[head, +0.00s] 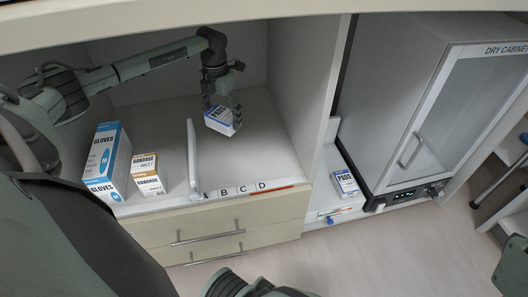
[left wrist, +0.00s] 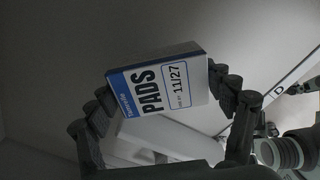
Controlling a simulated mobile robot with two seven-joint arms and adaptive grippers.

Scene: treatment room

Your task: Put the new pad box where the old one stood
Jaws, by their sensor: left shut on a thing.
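A white and blue pad box (head: 220,121) is held by my left gripper (head: 223,107) in the shelf bay right of the white divider. It looks tilted and above the shelf floor; the exact gap is hard to tell. In the left wrist view the pad box (left wrist: 160,87) reads "PADS" and "11/27", with a gripper finger at each side. A second pad box (head: 345,183) stands on the low white ledge between the shelf unit and the dry cabinet. My right gripper is not visible.
A gloves box (head: 107,160) and a bandage box (head: 147,173) stand left of the upright divider (head: 193,158). The bay floor is otherwise clear. The dry cabinet (head: 405,185) stands at right.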

